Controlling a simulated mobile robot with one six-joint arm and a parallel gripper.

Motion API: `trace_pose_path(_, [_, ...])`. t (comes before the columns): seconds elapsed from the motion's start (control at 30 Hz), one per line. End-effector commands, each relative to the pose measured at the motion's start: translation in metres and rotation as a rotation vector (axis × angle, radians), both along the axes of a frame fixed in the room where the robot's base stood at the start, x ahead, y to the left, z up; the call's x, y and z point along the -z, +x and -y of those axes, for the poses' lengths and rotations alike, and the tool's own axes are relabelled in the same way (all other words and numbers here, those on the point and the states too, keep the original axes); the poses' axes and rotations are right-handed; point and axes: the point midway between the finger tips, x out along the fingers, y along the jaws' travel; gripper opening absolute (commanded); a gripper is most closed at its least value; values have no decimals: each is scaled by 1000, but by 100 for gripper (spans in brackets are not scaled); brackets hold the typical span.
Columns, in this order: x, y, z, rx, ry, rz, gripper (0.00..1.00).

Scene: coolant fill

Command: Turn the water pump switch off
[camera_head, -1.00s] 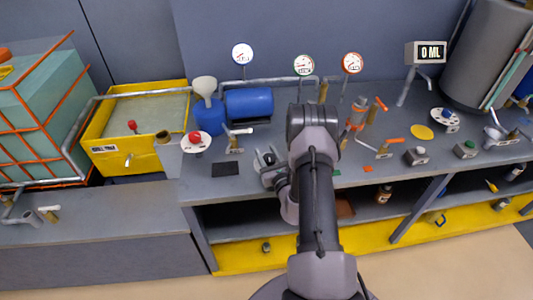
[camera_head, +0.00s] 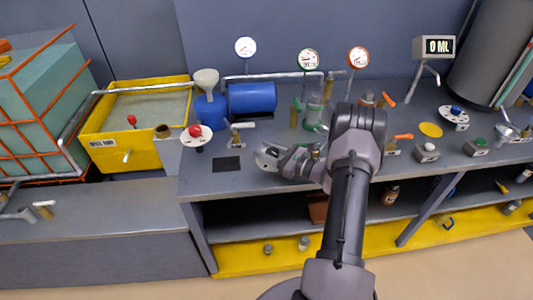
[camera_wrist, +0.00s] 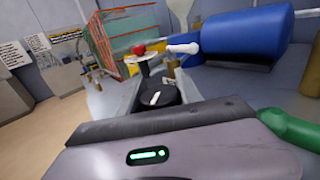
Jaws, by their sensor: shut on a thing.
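The water pump switch seems to be the black round knob with a white pointer line (camera_wrist: 158,97) in the wrist view, straight ahead of my gripper. My gripper (camera_head: 266,155) is low at the bench's front part, right of a black square pad (camera_head: 226,164), with its fingers closed about the knob. In the wrist view my gripper's fingers (camera_wrist: 160,90) lie on both sides of the knob, and the gripper body fills the bottom. In the head view the fingers mostly cover the switch, and no label on it can be read.
A red knob on a white dial (camera_head: 196,132) and a white-handled valve (camera_head: 241,127) stand behind left. A blue tank (camera_head: 252,98) lies further back. Clear green-based vessels (camera_head: 313,115) stand right of it. A display (camera_head: 434,47) reads 0 ML. Bench left of the pad is free.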

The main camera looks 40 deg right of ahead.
Motion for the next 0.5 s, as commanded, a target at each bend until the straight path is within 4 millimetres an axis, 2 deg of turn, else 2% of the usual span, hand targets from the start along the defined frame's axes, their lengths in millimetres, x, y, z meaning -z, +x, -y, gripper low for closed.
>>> trace_pose_path(0.5, [-1,0,-3,-102,1,3,1])
